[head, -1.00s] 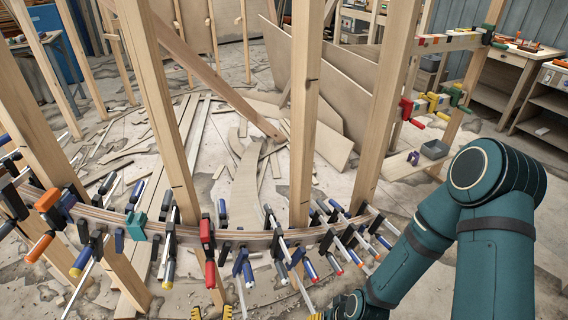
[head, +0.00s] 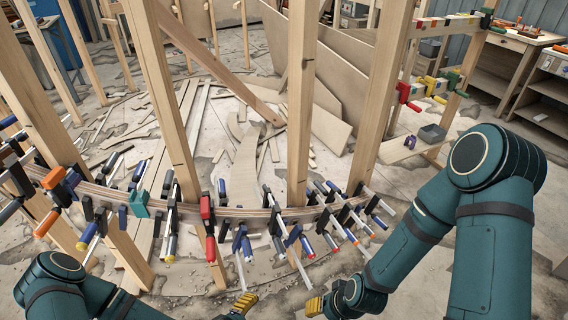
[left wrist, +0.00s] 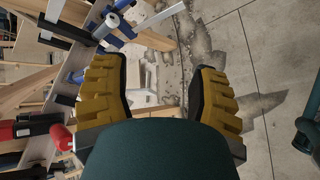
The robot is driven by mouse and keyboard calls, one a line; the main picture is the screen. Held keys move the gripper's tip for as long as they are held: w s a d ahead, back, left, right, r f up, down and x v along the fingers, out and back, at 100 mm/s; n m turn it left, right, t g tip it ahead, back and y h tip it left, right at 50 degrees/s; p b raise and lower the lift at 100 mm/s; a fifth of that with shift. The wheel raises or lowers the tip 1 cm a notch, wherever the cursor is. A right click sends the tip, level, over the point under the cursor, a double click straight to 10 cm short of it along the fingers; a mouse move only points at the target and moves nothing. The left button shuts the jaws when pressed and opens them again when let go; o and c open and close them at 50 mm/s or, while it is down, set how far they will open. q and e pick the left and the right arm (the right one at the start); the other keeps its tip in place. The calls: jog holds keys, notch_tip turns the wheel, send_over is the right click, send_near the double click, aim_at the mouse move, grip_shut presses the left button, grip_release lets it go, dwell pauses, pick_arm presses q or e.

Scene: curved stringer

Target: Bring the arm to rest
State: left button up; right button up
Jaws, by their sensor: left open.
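My left gripper (head: 245,303) is at the bottom of the head view, its yellow fingers in front of the curved laminated stringer (head: 235,212). In the left wrist view my left gripper (left wrist: 155,95) has its two yellow fingers wide apart with nothing between them. My right gripper (head: 315,306) shows a yellow finger to the right of the left one, at the bottom of the head view; its opening cannot be made out. The stringer is held by several clamps against upright wooden posts (head: 301,110).
A red clamp (head: 207,220) and a teal clamp (head: 139,203) sit on the stringer, with handles sticking out towards my arms. In the left wrist view clamps and wood crowd the left side. Bare concrete floor (left wrist: 265,60) lies at the right. A workbench (head: 515,55) stands at the back right.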

pick_arm(q)
jog(key=s+a+r+m+g+y, duration=0.1)
jog(key=s+r+m+g+y, duration=0.2)
jog(key=r+m+g, duration=0.4)
jog(key=r+m, duration=0.1)
jog(key=m, duration=0.6)
